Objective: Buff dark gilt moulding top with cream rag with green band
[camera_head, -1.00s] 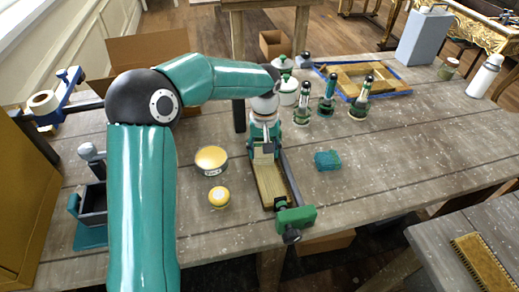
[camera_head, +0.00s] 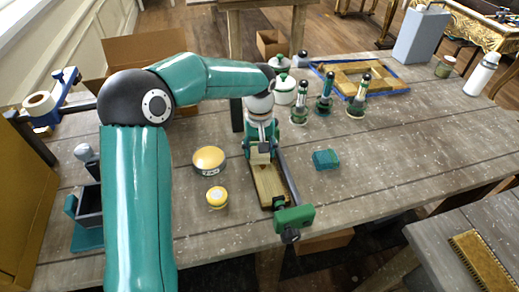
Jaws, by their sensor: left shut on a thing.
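My left gripper (camera_head: 261,138) reaches in from the left and points down over the far end of the gilt moulding (camera_head: 269,187). It is shut on a small cream rag (camera_head: 260,156), which sits at the moulding's top surface; I cannot tell whether it presses on it. The rag's green band is not clear from here. The moulding is a gold-brown strip lying lengthwise on the bench, its near end at a green clamp (camera_head: 294,218). The gripper and rag hide its far end. My right gripper is not in view.
A yellow-topped tin (camera_head: 209,159) and a smaller yellow tin (camera_head: 217,197) stand left of the moulding. A teal block (camera_head: 326,159) lies to its right.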

